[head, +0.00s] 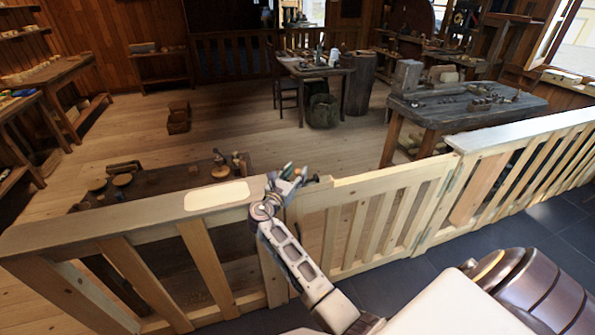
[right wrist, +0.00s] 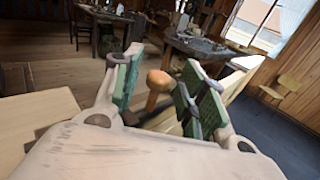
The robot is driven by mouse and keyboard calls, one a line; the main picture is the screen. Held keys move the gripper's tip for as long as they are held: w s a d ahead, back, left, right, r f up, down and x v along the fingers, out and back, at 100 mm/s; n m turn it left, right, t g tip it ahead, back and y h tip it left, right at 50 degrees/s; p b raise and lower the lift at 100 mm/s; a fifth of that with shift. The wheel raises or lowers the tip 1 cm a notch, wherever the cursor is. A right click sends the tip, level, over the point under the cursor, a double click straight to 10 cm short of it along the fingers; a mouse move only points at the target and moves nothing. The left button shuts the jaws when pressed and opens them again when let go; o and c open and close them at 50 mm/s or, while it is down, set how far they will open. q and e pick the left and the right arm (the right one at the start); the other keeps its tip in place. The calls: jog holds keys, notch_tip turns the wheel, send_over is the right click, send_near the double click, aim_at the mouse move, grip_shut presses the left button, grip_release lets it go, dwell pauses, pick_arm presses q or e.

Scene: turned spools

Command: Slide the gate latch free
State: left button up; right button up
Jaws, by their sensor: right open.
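The low wooden gate (head: 372,222) stands shut in line with the fence, its hinges at the right. The latch is at the gate's left end, by the fence post; its dark metal end (head: 318,180) shows just right of my gripper. My right gripper (head: 291,172) is at the latch, above the top rail. In the right wrist view its green-padded fingers are open. The latch's round orange-brown wooden knob (right wrist: 158,79) stands between them on a dark stem, with gaps visible on both sides. The gripper hides most of the latch in the head view. My left gripper is not in view.
The fence's top rail (head: 120,225) runs left from the latch, with a pale oval plate (head: 216,196) on it. Behind stand a low bench (head: 165,180) and a workbench (head: 460,110) with small turned pieces. The floor behind the gate is largely clear.

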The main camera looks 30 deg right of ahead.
jog(key=shift+x, duration=0.95)
jog(key=shift+c, duration=0.2)
grip_shut()
